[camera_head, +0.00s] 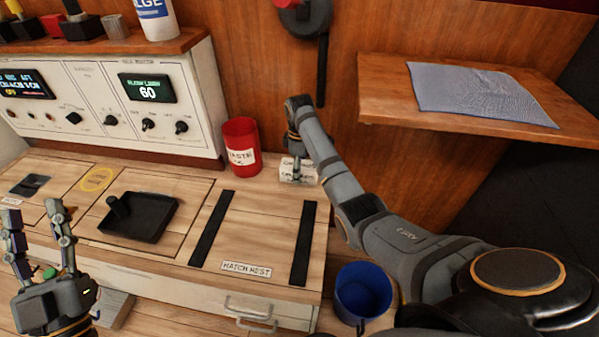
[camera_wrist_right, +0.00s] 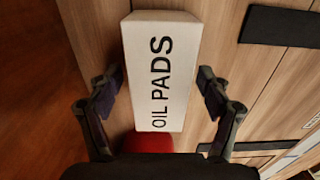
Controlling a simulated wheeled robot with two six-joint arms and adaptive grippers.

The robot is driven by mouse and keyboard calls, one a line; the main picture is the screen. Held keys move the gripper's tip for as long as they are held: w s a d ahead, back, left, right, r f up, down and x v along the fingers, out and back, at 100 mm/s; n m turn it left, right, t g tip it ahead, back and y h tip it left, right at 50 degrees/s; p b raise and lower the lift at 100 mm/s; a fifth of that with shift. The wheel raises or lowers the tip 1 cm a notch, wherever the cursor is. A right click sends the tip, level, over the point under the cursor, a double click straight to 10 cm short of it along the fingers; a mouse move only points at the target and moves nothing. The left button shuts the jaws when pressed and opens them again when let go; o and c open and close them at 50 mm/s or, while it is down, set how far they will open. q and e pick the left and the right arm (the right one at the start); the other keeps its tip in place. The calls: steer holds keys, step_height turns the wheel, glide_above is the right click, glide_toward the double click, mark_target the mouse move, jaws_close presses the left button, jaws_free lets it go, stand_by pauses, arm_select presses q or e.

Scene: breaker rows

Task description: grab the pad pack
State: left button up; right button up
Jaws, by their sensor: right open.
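The pad pack is a white box (camera_head: 286,167) standing at the back right of the wooden counter. The right wrist view shows its black "OIL PADS" lettering on the box (camera_wrist_right: 160,60). My right gripper (camera_wrist_right: 160,78) is open, with one finger on either side of the pack and a visible gap at each side. In the head view my right gripper (camera_head: 297,178) is over the pack and partly hides it. My left gripper (camera_head: 37,213) is open and empty at the left front, away from the pack.
A red cup (camera_head: 241,147) stands just left of the pack. A black tray (camera_head: 140,214) and two dark strips beside the "HATCH REST" label (camera_head: 246,269) lie on the counter. A blue cup (camera_head: 362,293) is at the front right. A shelf (camera_head: 390,105) with a grey cloth juts out at right.

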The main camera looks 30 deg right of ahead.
steer(key=c, duration=1.3)
steer(key=shift+c, duration=0.2)
